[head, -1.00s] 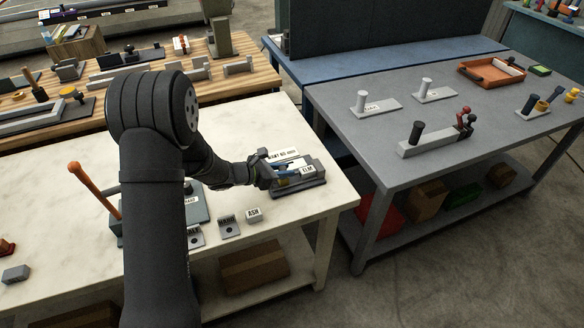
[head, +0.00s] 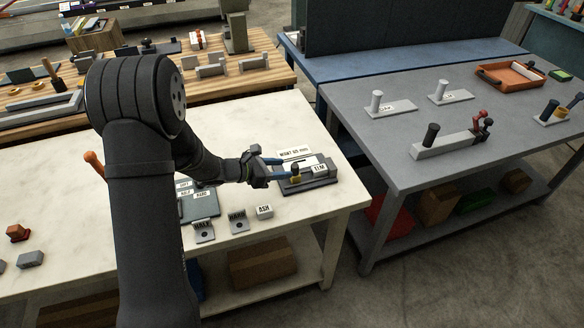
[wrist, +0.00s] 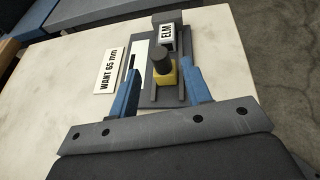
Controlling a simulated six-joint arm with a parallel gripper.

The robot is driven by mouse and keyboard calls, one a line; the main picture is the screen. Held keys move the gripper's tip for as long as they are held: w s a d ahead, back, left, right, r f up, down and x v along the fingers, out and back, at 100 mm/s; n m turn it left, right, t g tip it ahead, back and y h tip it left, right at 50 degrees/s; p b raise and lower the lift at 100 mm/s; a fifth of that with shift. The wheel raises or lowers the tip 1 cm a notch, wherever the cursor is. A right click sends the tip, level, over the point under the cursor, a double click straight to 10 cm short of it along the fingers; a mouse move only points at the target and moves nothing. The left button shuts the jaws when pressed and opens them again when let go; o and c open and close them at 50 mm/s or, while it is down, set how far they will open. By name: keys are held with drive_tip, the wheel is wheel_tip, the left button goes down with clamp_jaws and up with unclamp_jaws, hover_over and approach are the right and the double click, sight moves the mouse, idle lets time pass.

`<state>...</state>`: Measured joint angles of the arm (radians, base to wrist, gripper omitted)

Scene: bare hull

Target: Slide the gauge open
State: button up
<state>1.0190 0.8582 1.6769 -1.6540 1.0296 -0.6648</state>
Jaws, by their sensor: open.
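The gauge (head: 322,182) is a dark grey base with rails on the pale bench. It also shows in the wrist view (wrist: 154,100). A yellow slider (wrist: 167,80) with a dark round knob (wrist: 163,58) sits between its rails; the slider also shows in the head view (head: 296,178). A block marked ELM (wrist: 169,36) stands at the gauge's far end, with a gap between it and the slider. My gripper (wrist: 163,86) is open, its blue fingers on either side of the slider, apart from it as far as I can tell. It also shows in the head view (head: 277,168).
A sign reading "WANT 65 mm" (wrist: 109,70) lies left of the gauge in the wrist view. A block marked ASH (head: 264,211) and a grey labelled piece (head: 238,222) stand near the bench's front edge. A grey table (head: 400,150) stands to the right across a gap.

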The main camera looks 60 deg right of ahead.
sight(292, 167)
drive_tip(key=v, duration=1.1)
drive_tip(key=shift+a, duration=0.2)
drive_tip(key=shift+r, duration=0.1)
drive_tip(key=x, duration=1.7)
drive_tip(key=shift+d, duration=0.2)
drive_tip(key=shift+s+d, duration=0.3)
